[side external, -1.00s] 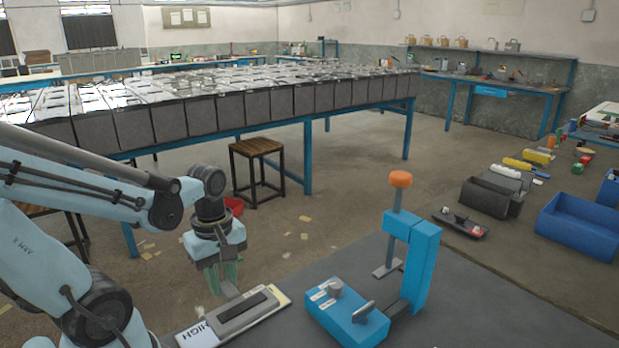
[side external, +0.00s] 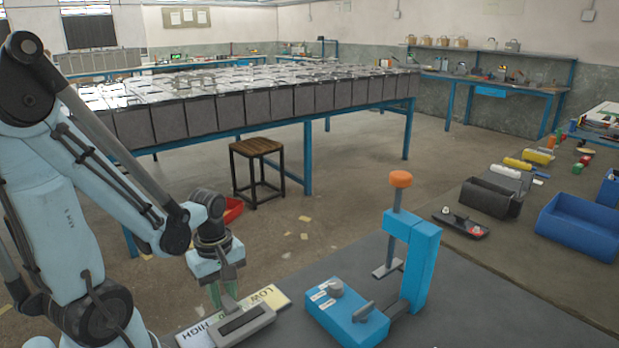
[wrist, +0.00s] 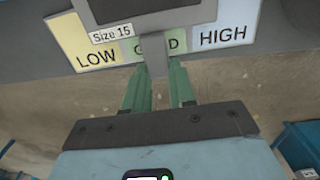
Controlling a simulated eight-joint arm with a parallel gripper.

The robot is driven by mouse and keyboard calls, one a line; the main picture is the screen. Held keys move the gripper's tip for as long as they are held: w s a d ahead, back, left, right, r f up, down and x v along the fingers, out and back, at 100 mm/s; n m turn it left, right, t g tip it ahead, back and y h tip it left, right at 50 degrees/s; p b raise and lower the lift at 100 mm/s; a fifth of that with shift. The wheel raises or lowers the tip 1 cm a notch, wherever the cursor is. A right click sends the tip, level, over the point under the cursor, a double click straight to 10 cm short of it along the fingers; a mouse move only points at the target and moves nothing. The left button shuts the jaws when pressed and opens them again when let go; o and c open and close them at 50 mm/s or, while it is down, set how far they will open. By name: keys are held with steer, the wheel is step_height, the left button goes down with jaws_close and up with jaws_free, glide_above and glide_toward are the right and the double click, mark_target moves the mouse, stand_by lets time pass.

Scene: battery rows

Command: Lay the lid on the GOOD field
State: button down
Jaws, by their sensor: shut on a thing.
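The lid (side external: 243,323) is a grey plate with a dark rectangular panel. In the wrist view its grey tab (wrist: 152,45) reaches between the green fingers. My gripper (wrist: 156,78) is shut on this tab; it also shows at lower left in the side view (side external: 222,295). The board (side external: 279,296) has LOW, GOOD and HIGH fields. In the wrist view the lid covers part of the green GOOD field (wrist: 178,47), while the yellow LOW field (wrist: 93,55) and pale HIGH field (wrist: 222,36) are readable. Whether the lid touches the board cannot be told.
A blue fixture (side external: 345,316) with an orange-knobbed post (side external: 400,180) stands just right of the board. A blue bin (side external: 578,228) and a dark tray (side external: 490,196) are farther right. The grey tabletop (side external: 470,310) at front right is clear.

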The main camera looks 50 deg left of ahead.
steer(key=shift+f, duration=0.1)
steer(key=c, duration=0.9)
jaws_free()
steer(key=shift+c, duration=0.2)
steer(key=shift+r, duration=6)
steer(key=w+d+m+t, duration=0.7)
steer(key=w+d+m, duration=0.2)
steer(key=m, duration=0.9)
steer(key=shift+d+r+m, duration=0.3)
steer(key=shift+d+r, duration=0.05)
steer(key=shift+w, duration=0.1)
